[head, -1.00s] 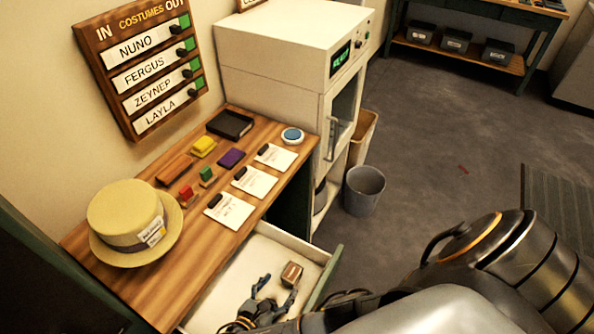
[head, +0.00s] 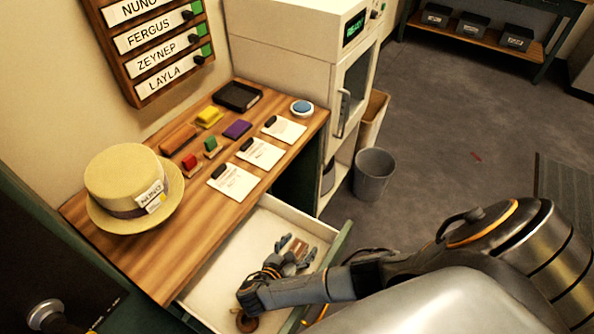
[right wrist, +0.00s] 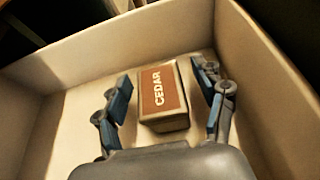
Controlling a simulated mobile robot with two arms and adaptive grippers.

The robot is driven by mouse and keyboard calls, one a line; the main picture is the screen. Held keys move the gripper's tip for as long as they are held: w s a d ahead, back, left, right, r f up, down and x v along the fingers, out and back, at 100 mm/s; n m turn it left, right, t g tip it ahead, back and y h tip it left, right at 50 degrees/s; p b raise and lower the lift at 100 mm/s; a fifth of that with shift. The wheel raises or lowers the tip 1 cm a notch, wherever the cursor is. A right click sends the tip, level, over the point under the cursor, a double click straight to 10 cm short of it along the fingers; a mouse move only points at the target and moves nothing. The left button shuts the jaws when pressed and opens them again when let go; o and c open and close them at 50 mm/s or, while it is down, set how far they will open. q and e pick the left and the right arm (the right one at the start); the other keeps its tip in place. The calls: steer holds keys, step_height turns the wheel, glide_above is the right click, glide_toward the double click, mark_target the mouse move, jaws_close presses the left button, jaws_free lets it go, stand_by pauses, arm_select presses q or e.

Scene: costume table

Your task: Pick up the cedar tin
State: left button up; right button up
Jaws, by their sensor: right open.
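The cedar tin (right wrist: 163,97) is a small box with a brown top marked CEDAR and pale sides. It lies in the open white drawer (right wrist: 68,132), and in the head view the tin (head: 299,247) is partly hidden by my gripper. My right gripper (head: 295,243) is down in the drawer and open. In the right wrist view its blue-padded fingers (right wrist: 164,80) stand to the left and right of the tin, with a gap on each side. My left gripper is not in view.
The drawer front (head: 335,250) and walls surround my right gripper closely. A round brown thing (head: 247,322) lies in the drawer near my wrist. On the wooden table (head: 170,262) above are a straw hat (head: 128,180), cards and colored blocks. A grey bin (head: 373,176) stands beyond.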

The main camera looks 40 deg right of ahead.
mark_target(300, 246)
steer(key=b+x, duration=0.1)
steer(key=x, duration=0.2)
steer(key=shift+w+d+f, duration=0.15)
steer(key=shift+d+f, duration=0.05)
steer(key=shift+d, duration=0.1)
steer(key=c, duration=1.4)
jaws_close()
